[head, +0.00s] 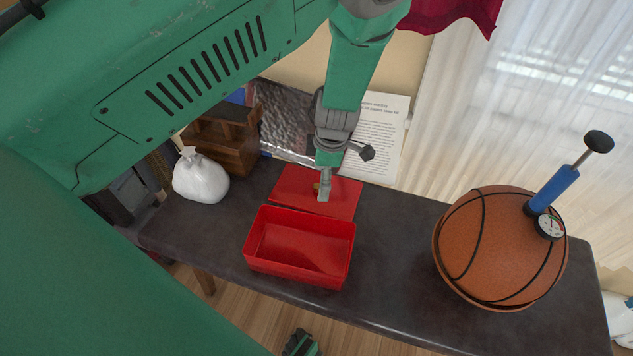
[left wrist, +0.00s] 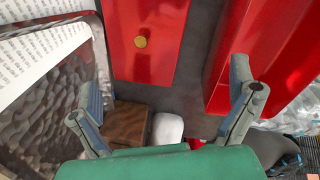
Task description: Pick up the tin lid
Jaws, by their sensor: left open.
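The tin lid (head: 343,198) is a flat red rectangle lying on the dark table behind the open red tin (head: 300,280). It has a small round gold knob (left wrist: 140,42), and the lid also shows in the left wrist view (left wrist: 150,68). My left gripper (head: 324,188) is over the lid, close to the knob, and hides part of the lid in the head view. In the left wrist view its two fingers (left wrist: 165,95) are spread apart with nothing between them. Whether they touch the lid I cannot tell.
A basketball (head: 490,245) with a blue pump and gauge stands at the right. A white bag (head: 200,180) and a wooden box (head: 225,140) are at the left. A printed sheet (head: 383,130) and a crumpled metallic sheet (head: 285,115) lie behind the lid. The table between tin and ball is clear.

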